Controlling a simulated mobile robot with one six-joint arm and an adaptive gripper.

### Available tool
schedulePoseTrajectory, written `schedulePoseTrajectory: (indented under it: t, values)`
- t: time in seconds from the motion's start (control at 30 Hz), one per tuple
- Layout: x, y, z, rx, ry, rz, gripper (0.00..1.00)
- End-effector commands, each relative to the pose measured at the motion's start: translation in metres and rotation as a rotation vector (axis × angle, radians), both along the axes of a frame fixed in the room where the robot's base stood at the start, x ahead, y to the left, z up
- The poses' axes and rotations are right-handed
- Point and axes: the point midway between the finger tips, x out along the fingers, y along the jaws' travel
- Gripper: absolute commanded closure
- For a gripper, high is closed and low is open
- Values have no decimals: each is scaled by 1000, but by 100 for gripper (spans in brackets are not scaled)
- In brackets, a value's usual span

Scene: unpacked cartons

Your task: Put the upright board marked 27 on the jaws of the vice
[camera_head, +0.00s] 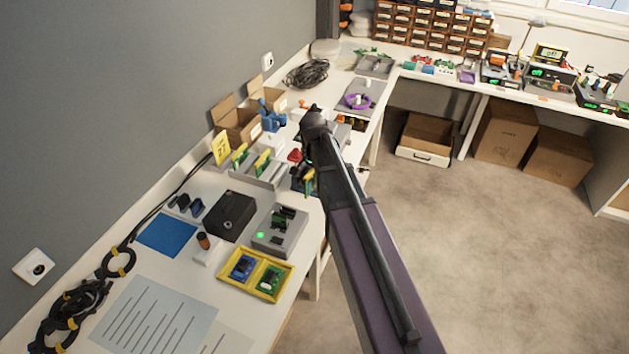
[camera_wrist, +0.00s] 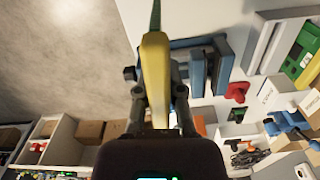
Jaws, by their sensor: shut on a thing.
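My gripper (camera_head: 309,166) is shut on a board with a yellow edge strip and a green part. In the wrist view the board (camera_wrist: 155,58) stands edge-on between the fingers of my gripper (camera_wrist: 156,88); its marking cannot be read. In the head view the board (camera_head: 309,182) shows just below the arm's end, over the table's right edge. A blue-grey thing with parallel bars, which looks like the vice (camera_wrist: 204,62), is right beside the board in the wrist view. In the head view it is mostly hidden by the board and arm. I cannot tell whether they touch.
A grey rack (camera_head: 268,178) with upright green-and-yellow boards stands left of my gripper, by a yellow marked card (camera_head: 221,149). A grey device (camera_head: 279,232), a black box (camera_head: 230,215) and a yellow tray (camera_head: 255,291) stand nearer. Open cartons (camera_head: 238,124) are behind.

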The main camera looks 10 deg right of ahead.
Motion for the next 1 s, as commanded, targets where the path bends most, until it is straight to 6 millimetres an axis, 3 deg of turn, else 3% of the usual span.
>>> schedulePoseTrajectory:
  t: [0.23, 0.6, 0.77, 1.0]
  values:
    - [-30, -6, -13, 1, 1, 107, 100]
    - [-32, -7, -13, 1, 1, 127, 100]
    - [-25, -7, -14, 1, 1, 126, 100]
    - [11, -6, -17, 1, 1, 126, 100]
